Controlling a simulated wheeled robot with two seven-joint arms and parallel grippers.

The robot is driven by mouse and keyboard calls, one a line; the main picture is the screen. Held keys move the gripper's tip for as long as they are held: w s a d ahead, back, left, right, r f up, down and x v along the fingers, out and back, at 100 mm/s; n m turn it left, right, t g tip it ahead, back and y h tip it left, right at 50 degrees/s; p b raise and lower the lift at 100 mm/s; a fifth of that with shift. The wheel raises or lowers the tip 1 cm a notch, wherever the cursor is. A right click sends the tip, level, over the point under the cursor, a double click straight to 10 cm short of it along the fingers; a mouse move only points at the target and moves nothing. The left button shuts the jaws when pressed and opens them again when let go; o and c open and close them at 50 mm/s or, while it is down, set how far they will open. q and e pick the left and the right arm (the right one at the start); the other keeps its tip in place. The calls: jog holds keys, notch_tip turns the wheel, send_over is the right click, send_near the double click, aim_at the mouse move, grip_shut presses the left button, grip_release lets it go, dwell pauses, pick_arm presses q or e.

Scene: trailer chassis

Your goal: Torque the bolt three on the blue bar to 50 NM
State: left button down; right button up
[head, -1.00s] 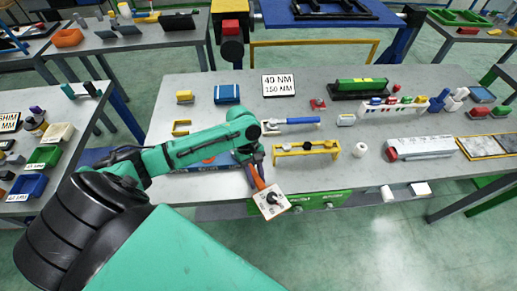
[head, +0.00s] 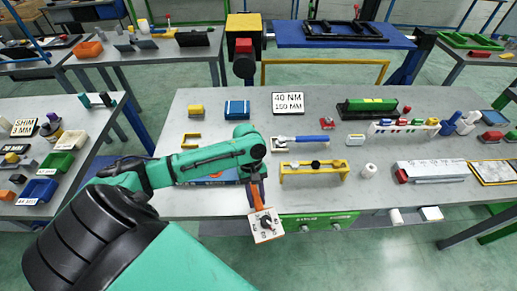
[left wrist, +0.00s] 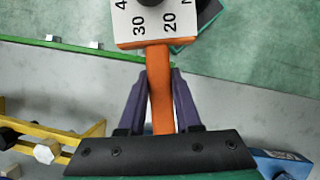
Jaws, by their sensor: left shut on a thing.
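My left gripper (head: 256,190) is shut on an orange handle (left wrist: 160,85). The handle carries a white dial plate (head: 265,226) with a dark knob; 20, 30 and part of a 4 can be read in the left wrist view (left wrist: 172,22). The plate is held out beyond the front table edge, above the floor. A blue bar (head: 226,180) lies near the front edge, mostly hidden behind my left arm; a blue piece also shows in the left wrist view (left wrist: 280,165). Its bolts cannot be made out. My right gripper is not in view.
A yellow stand (head: 311,166) with dark and white knobs is right of my gripper. Behind it lies a blue-handled tool (head: 306,139). A sign (head: 286,103) reads 40 NM, 150 MM. A side table (head: 70,185) with coloured bins is at left.

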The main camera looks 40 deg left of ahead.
pick_arm(q)
jog(key=shift+s+a+m, duration=0.5)
jog(key=shift+s+m, duration=0.1)
jog(key=shift+m, duration=0.1)
jog(key=shift+s+a+m+g+y, duration=0.3)
jog(key=shift+a+m, duration=0.05)
jog(key=shift+m, duration=0.05)
jog(key=shift+d, duration=0.1)
jog(key=shift+w+d+n, duration=0.2)
jog(key=shift+w+n, duration=0.1)
notch_tip(320, 180, up, 6)
dwell(0.9)
dwell(0.4)
